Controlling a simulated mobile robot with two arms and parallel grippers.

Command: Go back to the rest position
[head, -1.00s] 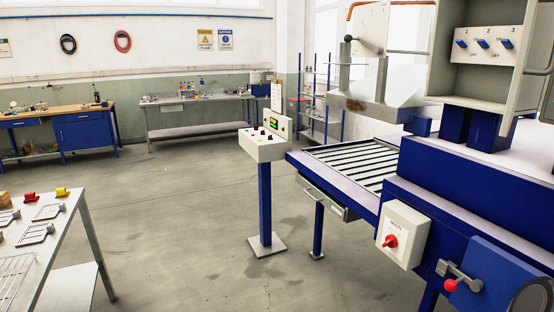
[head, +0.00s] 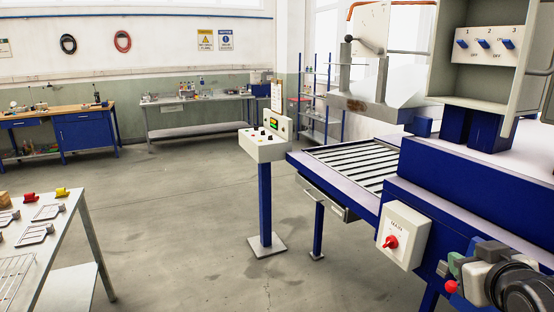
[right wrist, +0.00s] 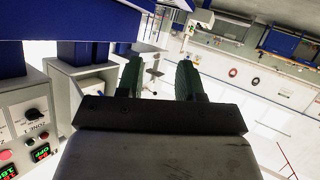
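My right gripper (head: 458,262) shows at the lower right of the head view, in front of the blue machine's side and close to the red lever knob (head: 451,287). In the right wrist view its two green-padded fingers (right wrist: 159,78) stand apart with nothing between them. The wrist picture is tilted, with the room's wall and benches at upper right. My left gripper is not in the head view.
The blue machine (head: 480,210) with its roller bed fills the right side. A white box with a red main switch (head: 391,242) is on its side. A control pedestal (head: 264,200) stands left of it. A metal table (head: 60,230) is at lower left. The floor between is clear.

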